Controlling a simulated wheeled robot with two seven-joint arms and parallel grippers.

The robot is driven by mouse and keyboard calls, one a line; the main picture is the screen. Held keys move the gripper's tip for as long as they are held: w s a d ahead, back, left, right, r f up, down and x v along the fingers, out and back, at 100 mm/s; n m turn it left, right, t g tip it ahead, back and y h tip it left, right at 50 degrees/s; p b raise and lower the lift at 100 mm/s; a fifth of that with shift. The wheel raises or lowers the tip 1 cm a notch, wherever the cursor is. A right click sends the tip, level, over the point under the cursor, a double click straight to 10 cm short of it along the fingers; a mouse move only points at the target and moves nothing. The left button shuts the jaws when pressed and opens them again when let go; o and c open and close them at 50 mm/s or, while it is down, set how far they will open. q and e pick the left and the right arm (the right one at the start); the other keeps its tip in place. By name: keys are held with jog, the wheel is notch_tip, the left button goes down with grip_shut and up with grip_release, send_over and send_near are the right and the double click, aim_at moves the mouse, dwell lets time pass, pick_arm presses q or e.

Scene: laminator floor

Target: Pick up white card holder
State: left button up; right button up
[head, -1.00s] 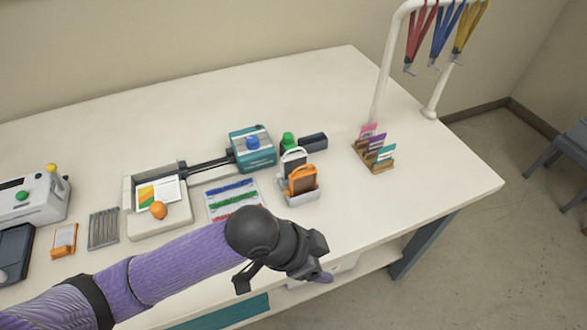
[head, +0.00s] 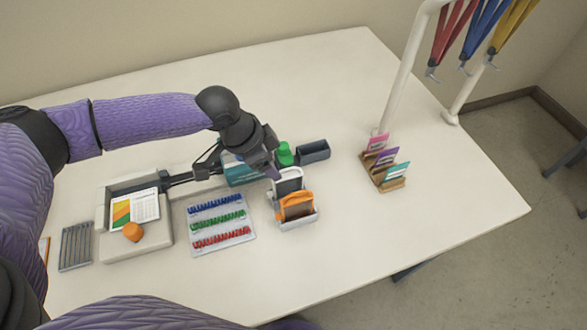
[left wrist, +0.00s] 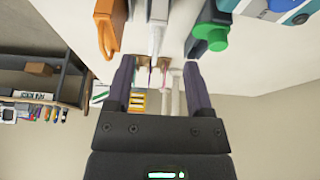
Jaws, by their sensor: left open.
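The white card holder (head: 288,180) stands upright in a small light rack (head: 300,224), behind the orange card holder (head: 296,206). My left gripper (head: 274,172) is at the upper left edge of the white holder and partly covers it. In the left wrist view, the left gripper (left wrist: 159,66) is open and empty. There the white holder (left wrist: 157,28) lies ahead between the lines of the two fingers, with the orange holder (left wrist: 111,28) to its left. I cannot tell if a finger touches the white holder. My right gripper is not in view.
A wooden card stand (head: 389,180) is to the right. The table's front right is clear.

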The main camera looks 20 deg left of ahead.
aim_at(284, 176)
pick_arm(q)
jog(key=x, duration=0.3)
jog(key=shift+s+b, duration=0.35)
jog(key=shift+b, duration=0.05)
jog(key=x, duration=0.1)
jog(key=b+x, duration=0.1)
jog(key=x, duration=0.1)
jog(key=b+x, duration=0.1)
jog(key=x, duration=0.1)
jog(key=shift+w+d, duration=0.25)
jog(key=shift+w, duration=0.1)
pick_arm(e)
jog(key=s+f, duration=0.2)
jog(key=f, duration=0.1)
pick_arm(q)
grip_shut()
